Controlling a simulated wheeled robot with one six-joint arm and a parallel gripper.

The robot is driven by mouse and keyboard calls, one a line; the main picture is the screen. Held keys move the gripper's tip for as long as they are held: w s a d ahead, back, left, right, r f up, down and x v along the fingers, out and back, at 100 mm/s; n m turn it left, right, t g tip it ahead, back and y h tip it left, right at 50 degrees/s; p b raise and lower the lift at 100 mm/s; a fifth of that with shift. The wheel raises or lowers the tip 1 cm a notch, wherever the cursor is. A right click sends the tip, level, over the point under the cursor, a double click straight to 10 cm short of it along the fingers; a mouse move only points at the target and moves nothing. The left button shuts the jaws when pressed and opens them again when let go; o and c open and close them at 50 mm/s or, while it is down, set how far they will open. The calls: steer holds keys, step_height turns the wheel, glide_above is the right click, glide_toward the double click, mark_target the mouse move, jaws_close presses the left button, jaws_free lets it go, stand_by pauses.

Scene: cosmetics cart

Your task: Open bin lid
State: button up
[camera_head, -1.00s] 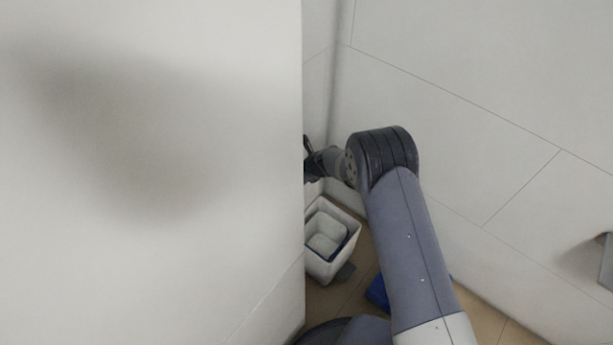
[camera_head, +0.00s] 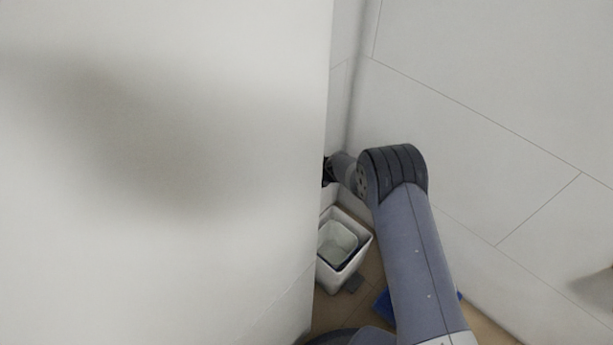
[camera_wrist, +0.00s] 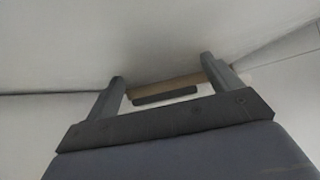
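The white bin (camera_head: 328,277) stands on the floor in the narrow gap in the head view. Its top is open and a pale inner bucket (camera_head: 338,243) shows inside. A white part shows behind the bin, but I cannot tell whether it is the lid. My gripper (camera_wrist: 165,76) has its two fingers apart in the wrist view. A white edge with a dark slot (camera_wrist: 164,96) shows between and beyond the fingers; I cannot tell what it belongs to or whether they touch it. In the head view, the gripper end is dark and partly hidden by the white panel, above and behind the bin.
A large white panel (camera_head: 150,250) fills the left and hides part of the bin. A white tiled wall (camera_head: 480,120) closes the right.

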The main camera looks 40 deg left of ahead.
steer(key=shift+d, duration=0.1)
steer(key=v, duration=1)
steer(key=shift+d+r, duration=0.15)
steer(key=shift+r, duration=0.15)
steer(key=shift+f, duration=0.1)
steer(key=x, duration=1)
steer(key=shift+f, duration=0.25)
steer(key=shift+r, duration=0.1)
